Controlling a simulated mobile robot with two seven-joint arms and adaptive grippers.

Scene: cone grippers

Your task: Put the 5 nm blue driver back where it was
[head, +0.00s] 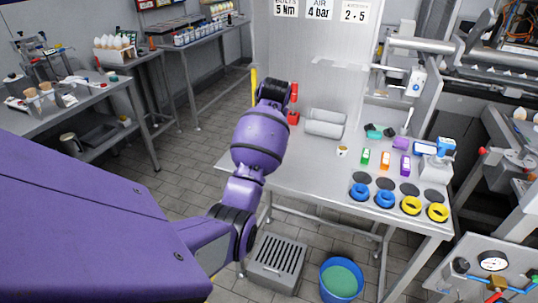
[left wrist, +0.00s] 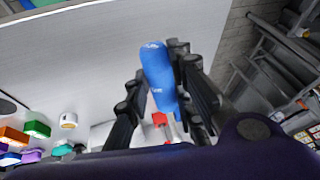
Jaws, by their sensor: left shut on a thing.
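The blue driver (left wrist: 158,75) shows in the left wrist view, its thick blue handle between the dark fingers of my left gripper (left wrist: 155,88). The gripper is shut on it. Its lower end narrows towards the palm, partly hidden by the fingers. In the head view my purple left arm reaches over the left back of the workbench and hides the gripper and the blue driver. A red upright item (head: 293,117) stands just right of the wrist, and a yellow upright item (head: 254,78) shows just left of it. My right gripper is not in view.
Coloured blocks and blue and yellow rings (head: 411,205) fill the right side. A blue bucket (head: 341,280) stands on the floor. The bench's front left is clear.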

